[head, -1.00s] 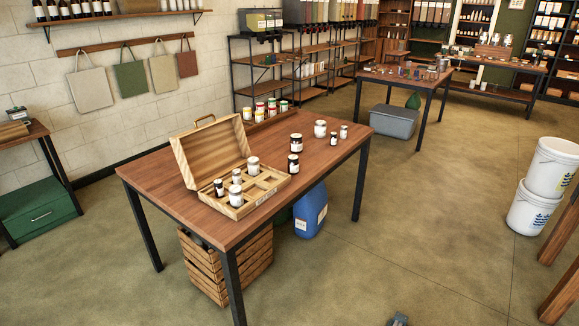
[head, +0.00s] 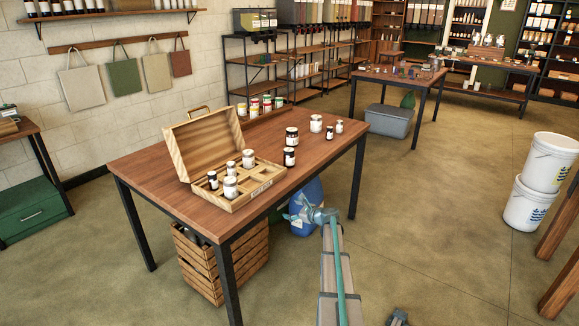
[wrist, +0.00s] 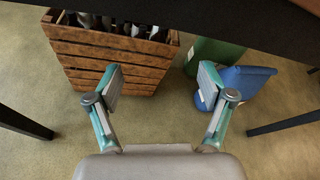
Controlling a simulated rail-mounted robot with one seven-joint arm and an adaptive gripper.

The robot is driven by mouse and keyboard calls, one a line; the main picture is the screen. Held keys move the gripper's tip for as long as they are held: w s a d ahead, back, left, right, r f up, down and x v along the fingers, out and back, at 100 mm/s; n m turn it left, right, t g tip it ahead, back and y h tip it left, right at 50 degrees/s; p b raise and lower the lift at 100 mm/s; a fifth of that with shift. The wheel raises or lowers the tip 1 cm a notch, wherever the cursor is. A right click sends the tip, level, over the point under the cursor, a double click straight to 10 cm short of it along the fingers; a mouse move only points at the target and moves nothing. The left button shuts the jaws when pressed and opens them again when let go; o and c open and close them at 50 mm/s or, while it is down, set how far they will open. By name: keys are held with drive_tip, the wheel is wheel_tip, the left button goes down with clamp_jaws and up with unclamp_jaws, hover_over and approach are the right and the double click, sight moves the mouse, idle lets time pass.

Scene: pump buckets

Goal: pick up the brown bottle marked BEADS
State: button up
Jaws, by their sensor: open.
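Several dark brown bottles with white labels stand on the wooden table: one bottle (head: 292,137) towards the back, one bottle (head: 289,156) in front of it, and a small bottle (head: 329,132) to the right. Another dark bottle (head: 213,180) stands in the open wooden box (head: 262,189). The labels are too small to read, so I cannot tell which says BEADS. My gripper (wrist: 162,82) is open and empty. In the head view it is by the table's near right side, apart from the bottles. No tabletop bottle shows in the wrist view.
White-lidded jars stand in the box and a white jar (head: 316,124) on the table. Below are a slatted crate (wrist: 110,62) of dark bottles, a green container (wrist: 207,54) and a blue barrel (wrist: 243,82). Table legs (wrist: 25,124) flank the gripper. The table's right end has free room.

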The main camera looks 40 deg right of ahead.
sight(293, 154)
drive_tip(key=d+r+m, duration=0.1)
drive_tip(key=d+r, duration=0.2)
drive_tip(key=d, duration=0.1)
drive_tip(key=d+r+m+t+h, duration=0.1)
drive_tip(key=d+r, duration=0.3)
drive_tip(key=d+r+m+t+h, duration=0.1)
drive_tip(key=d+r+m, duration=0.1)
drive_tip(key=d+r, duration=0.1)
drive_tip(key=shift+w+d+r, duration=0.15)
drive_tip(key=shift+w+d, duration=0.1)
drive_tip(key=shift+d, duration=0.55)
drive_tip(key=w+r+p, duration=0.1)
drive_tip(key=w+r, duration=0.1)
drive_tip(key=r, duration=0.1)
drive_tip(key=w+a+r+t+y+p, duration=0.1)
drive_tip(key=w+r, duration=0.2)
drive_tip(key=w+a+r+y+p, duration=0.1)
drive_tip(key=w+r, duration=0.2)
drive_tip(key=shift+w+a+t, duration=0.25)
drive_tip(key=shift+t, duration=0.05)
drive_tip(key=shift+w+a+p, duration=0.25)
drive_tip(key=shift+w+p, duration=0.1)
drive_tip(key=shift+w, duration=1.1)
drive_tip(key=shift+w+a+p, duration=0.2)
drive_tip(key=shift+w+p, duration=0.1)
drive_tip(key=shift+w, duration=1.15)
drive_tip(key=c, duration=1.4)
drive_tip(key=shift+r, duration=0.1)
